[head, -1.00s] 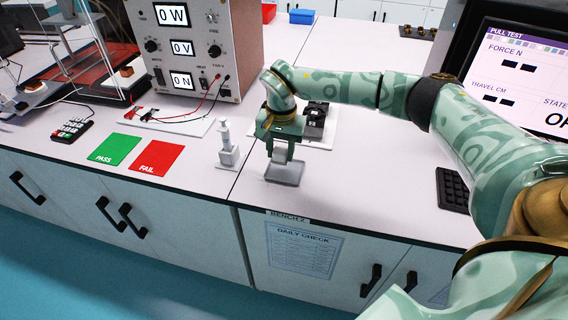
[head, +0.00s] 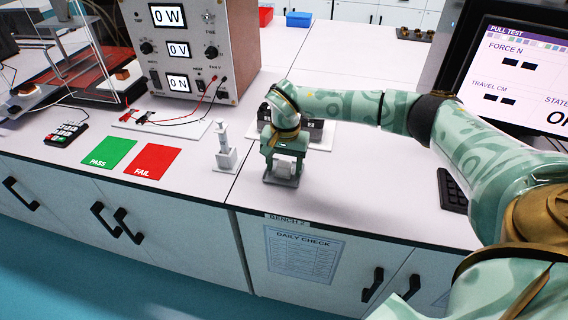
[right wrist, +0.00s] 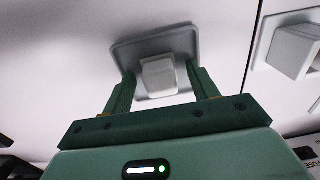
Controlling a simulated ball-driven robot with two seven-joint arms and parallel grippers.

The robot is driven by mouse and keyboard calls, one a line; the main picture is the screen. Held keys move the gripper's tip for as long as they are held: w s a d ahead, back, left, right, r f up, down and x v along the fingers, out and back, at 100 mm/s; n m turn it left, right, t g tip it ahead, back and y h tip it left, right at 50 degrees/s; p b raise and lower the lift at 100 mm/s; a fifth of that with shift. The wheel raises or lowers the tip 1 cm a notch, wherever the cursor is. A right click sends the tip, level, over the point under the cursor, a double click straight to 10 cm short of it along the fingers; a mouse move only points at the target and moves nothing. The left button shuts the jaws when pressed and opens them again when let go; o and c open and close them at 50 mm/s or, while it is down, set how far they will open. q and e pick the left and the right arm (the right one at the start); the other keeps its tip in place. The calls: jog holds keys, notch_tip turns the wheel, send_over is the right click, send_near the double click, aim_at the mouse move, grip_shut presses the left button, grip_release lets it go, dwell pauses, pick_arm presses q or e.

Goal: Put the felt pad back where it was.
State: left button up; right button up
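The felt pad (head: 282,183) looks like a grey square plate lying flat on the white bench, near its front edge. In the right wrist view the pad (right wrist: 128,55) carries a pale block (right wrist: 158,76) standing on its middle. My right gripper (head: 283,171) is low over the pad, pointing down. In the right wrist view my right gripper (right wrist: 160,70) is open, its fingers on either side of the block with a gap showing at each side. The gripper hides part of the pad in the head view. My left gripper is not in view.
A white stand with an upright piece (head: 225,152) is just left of the pad. Green PASS (head: 108,153) and red FAIL (head: 152,161) mats lie further left. A dark device on a white plate (head: 322,136) is behind my gripper.

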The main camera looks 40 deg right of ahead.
aim_at(285, 163)
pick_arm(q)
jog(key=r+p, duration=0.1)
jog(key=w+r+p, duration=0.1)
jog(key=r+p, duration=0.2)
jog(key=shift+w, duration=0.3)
pick_arm(e)
notch_tip(285, 163, up, 12)
jog(key=shift+r, duration=0.15)
jog(key=shift+s+d, duration=0.1)
dwell(0.8)
